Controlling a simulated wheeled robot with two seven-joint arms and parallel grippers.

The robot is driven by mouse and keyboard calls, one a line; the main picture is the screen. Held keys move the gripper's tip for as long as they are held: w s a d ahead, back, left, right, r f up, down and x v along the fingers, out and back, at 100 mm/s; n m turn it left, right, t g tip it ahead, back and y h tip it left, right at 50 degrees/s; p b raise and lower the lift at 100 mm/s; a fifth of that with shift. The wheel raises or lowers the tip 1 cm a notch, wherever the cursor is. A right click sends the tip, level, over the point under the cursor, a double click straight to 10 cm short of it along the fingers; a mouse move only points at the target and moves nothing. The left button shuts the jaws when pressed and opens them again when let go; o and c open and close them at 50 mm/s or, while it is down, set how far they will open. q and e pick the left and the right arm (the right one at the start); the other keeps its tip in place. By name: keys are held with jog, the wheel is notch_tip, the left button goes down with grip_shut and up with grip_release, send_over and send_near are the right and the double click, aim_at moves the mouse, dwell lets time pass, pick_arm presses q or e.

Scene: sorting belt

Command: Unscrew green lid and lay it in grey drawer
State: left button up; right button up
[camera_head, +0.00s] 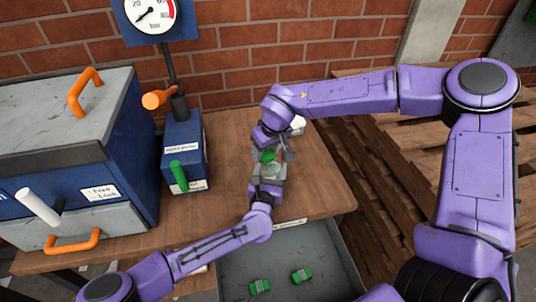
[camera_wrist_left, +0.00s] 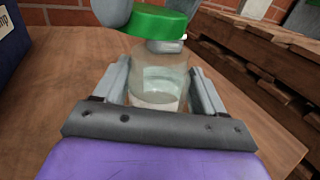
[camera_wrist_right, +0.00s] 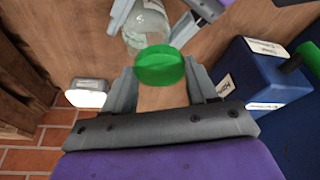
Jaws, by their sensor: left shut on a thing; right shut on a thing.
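The glass jar (camera_wrist_left: 158,80) stands upright between the fingers of my left gripper (camera_wrist_left: 155,95), which is shut on it; it looks clear with pale contents. The green lid (camera_wrist_left: 160,20) is at the jar's mouth; whether it is still threaded I cannot tell. My right gripper (camera_wrist_right: 162,75) is shut on the green lid (camera_wrist_right: 160,66) from the far side. In the head view the lid (camera_head: 268,156) shows between both grippers, above the wooden table. The grey drawer (camera_head: 285,238) is open below the table's front edge.
Two green objects (camera_head: 260,287) lie in the drawer, with bare floor around them. A blue box with a green handle (camera_head: 178,172) and a gauge stand left of the jar. A blue cabinet (camera_head: 130,150) is farther left. A whitish object (camera_wrist_right: 88,93) lies behind the jar. Pallets (camera_head: 385,170) are at right.

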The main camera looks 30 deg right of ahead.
aim_at(268, 154)
pick_arm(q)
jog(key=shift+w+a, duration=0.25)
jog(key=shift+w, duration=0.05)
pick_arm(e)
jog(key=shift+d+r, duration=0.15)
jog(key=shift+r, duration=1.95)
pick_arm(q)
jog(key=o, duration=1.6)
